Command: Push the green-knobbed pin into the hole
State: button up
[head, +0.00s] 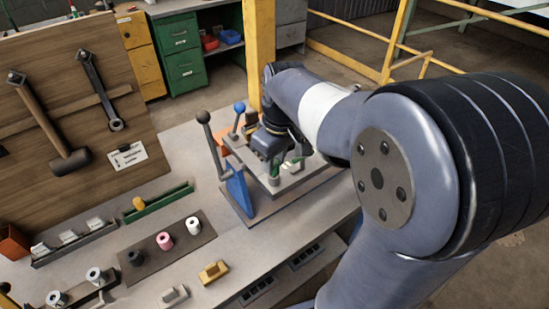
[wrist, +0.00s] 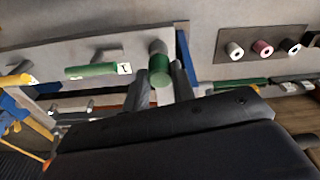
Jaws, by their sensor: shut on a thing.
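A green cylindrical knob (wrist: 160,68) stands between the fingers of my gripper (wrist: 159,76) in the wrist view. My gripper is shut on it, and it looks like the knob of the pin. In the head view the green knob (head: 274,181) shows at the grey fixture plate (head: 262,184), below my gripper (head: 274,160). The pin's shaft and the hole are hidden, so I cannot tell how deep the pin sits. A separate green bar with a white label (wrist: 92,70) lies beside the knob on the plate; it also shows in the head view (head: 292,163).
A dark-knobbed lever (head: 213,145) and a blue-knobbed lever (head: 238,118) rise close beside the gripper. A blue bracket (head: 238,192) stands at the plate's left. A dark mat (head: 150,250) holds black, pink and white rolls. A yellow post (head: 260,50) stands behind.

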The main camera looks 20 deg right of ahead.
jog(key=shift+f, duration=0.25)
jog(key=o, duration=1.1)
jog(key=shift+c, duration=0.2)
jog(key=shift+r, duration=0.15)
notch_tip(320, 180, up, 10)
jog(key=s, duration=0.1)
jog(key=shift+d+r, duration=0.25)
jog(key=shift+d, duration=0.05)
